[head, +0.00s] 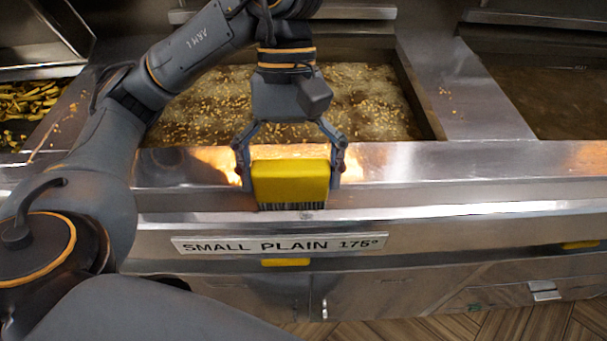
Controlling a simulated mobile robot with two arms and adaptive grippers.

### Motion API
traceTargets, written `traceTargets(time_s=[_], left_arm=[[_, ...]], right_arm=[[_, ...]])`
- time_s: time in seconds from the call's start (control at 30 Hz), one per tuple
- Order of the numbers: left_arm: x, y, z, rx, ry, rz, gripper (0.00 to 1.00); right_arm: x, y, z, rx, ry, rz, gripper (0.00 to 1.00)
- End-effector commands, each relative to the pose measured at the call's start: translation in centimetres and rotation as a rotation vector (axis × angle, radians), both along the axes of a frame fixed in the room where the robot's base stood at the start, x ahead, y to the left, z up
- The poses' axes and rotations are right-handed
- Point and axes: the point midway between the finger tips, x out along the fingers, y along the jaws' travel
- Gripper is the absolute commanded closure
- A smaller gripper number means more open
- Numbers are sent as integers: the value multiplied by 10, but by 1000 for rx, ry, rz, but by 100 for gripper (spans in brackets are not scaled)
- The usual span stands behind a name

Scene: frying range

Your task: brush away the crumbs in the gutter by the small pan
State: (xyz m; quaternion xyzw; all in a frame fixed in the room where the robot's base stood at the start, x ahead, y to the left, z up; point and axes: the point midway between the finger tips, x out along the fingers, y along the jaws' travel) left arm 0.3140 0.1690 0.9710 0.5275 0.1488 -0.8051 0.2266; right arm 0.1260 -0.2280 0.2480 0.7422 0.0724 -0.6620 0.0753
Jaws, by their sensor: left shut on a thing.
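My left gripper (290,165) is shut on a yellow brush (290,182), one finger on each side of its block. The dark bristles point down at the front ledge of the range. I cannot tell whether they touch the metal. The small pan (375,100) is the oil bath behind the gripper, with many golden bits floating in it. A label (280,245) reading "SMALL PLAIN 175°" is on the front panel below. The gutter (450,212) seems to be the strip along the front edge; I cannot make out crumbs in it. My right gripper is not in view.
A second oil bath (560,95) lies at the right. Fried pieces (25,100) lie in a tray at the far left. A few crumbs (445,92) are on the steel divider right of the small pan. The front ledge to the right is clear.

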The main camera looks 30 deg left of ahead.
Motion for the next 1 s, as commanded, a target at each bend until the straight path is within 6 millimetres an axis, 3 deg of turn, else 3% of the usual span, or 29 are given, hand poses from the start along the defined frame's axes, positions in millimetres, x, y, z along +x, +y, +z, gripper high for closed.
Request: traceTargets(time_s=[0.2, 1.0], left_arm=[[-9, 17, -2, 8, 2, 0, 58], [-31, 52, 2, 4, 1, 2, 58]], right_arm=[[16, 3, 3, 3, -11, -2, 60], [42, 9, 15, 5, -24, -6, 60]])
